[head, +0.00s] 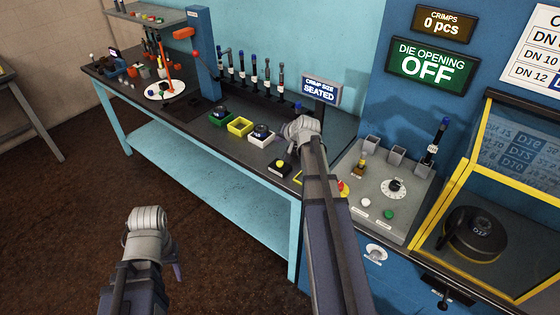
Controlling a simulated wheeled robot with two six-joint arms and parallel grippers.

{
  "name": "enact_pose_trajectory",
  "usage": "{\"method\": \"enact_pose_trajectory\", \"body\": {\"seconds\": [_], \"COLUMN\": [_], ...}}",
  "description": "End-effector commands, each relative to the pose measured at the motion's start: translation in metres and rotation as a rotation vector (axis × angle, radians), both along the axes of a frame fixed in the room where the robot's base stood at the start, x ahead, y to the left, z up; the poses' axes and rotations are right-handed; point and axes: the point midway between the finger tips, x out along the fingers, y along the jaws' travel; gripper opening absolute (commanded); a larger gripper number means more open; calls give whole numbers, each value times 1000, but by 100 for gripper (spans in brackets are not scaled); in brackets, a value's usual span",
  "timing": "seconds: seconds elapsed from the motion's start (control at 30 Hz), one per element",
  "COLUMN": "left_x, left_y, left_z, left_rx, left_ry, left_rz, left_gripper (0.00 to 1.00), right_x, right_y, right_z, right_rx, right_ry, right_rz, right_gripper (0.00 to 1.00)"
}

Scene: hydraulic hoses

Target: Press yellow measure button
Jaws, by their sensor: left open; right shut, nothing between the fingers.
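The yellow button (280,163) sits on a small black box near the front edge of the workbench, just left of my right arm. My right gripper (299,131) is above the bench, beyond and slightly right of the button in the picture. My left gripper (152,236) is open and empty, low at the left, over the floor in front of the bench and far from the button.
Right stands a grey control panel (385,195) and a yellow-framed guard (452,178). Displays read 0 pcs and OFF.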

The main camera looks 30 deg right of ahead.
Motion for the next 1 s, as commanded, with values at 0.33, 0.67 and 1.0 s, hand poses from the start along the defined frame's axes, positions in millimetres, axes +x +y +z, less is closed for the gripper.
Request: {"method": "enact_pose_trajectory", "body": {"seconds": [0.33, 0.67, 1.0], "left_x": [0, 0, 0], "left_y": [0, 0, 0], "left_z": [0, -12, -54], "left_rx": [0, 0, 0], "left_ry": [0, 0, 0], "left_rz": [0, 0, 1], "left_gripper": [50, 50, 50], "right_x": [0, 0, 0], "right_y": [-4, -4, -4], "right_z": [1, -11, -53], "right_rx": [2, 2, 2], "right_ry": [-6, -6, -6], "right_rz": [-9, -8, -8], "right_gripper": [0, 0, 0]}}
